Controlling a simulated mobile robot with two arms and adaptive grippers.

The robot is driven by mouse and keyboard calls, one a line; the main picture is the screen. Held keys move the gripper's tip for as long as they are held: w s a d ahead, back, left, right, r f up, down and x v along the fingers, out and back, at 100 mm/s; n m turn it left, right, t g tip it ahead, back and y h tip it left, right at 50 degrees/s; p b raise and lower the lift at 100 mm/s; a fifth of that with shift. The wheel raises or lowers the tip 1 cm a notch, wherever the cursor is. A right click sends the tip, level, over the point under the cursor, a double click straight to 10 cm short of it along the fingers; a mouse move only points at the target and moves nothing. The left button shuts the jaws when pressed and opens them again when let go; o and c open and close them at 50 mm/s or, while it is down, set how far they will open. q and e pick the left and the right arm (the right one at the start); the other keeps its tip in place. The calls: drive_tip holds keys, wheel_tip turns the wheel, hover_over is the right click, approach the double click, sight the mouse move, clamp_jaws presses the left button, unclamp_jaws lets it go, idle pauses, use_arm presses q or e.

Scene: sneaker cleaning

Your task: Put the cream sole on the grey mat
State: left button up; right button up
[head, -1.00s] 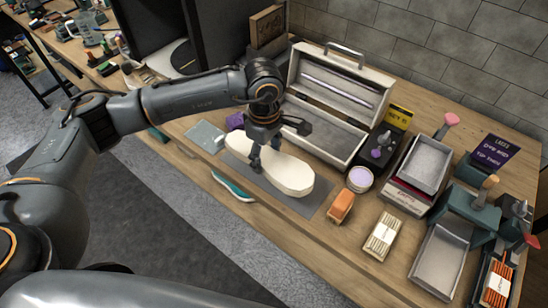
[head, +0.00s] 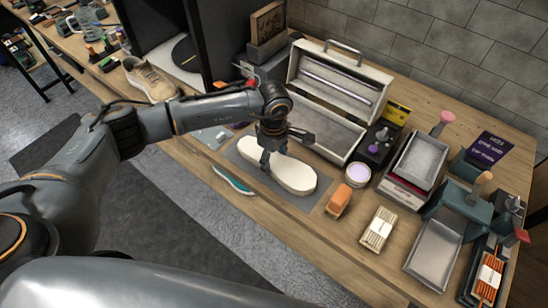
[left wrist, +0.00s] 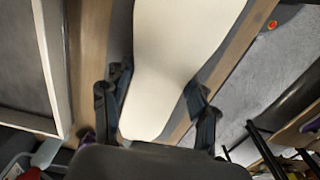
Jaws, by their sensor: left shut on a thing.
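The cream sole (head: 295,176) lies lengthwise over the grey mat (head: 307,202) in front of the open case. Bare mat shows around its near side and right end. My left gripper (head: 267,160) is shut across the sole's left part, with a finger on the near side. In the left wrist view the sole (left wrist: 180,50) runs between the two dark fingers (left wrist: 160,108). The gripper hides some of the sole. I cannot tell whether the sole's underside touches the mat. My right gripper is out of view.
The open case (head: 325,134) stands behind the mat. An orange brush (head: 338,201) and a round tin (head: 358,174) sit to the right. A teal-and-white strip (head: 233,180) lies at the table's front edge. A tan sneaker (head: 150,82) stands at the left.

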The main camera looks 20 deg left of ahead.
sight(274, 160)
use_arm(q)
drive_tip(key=o, duration=1.3)
drive_tip(key=shift+c, duration=0.2)
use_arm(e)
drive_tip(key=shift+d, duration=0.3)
use_arm(q)
drive_tip(key=shift+r+p, duration=0.15)
drive_tip(key=shift+p, duration=0.15)
wheel_tip(274, 160, up, 12)
drive_tip(key=b, duration=0.3)
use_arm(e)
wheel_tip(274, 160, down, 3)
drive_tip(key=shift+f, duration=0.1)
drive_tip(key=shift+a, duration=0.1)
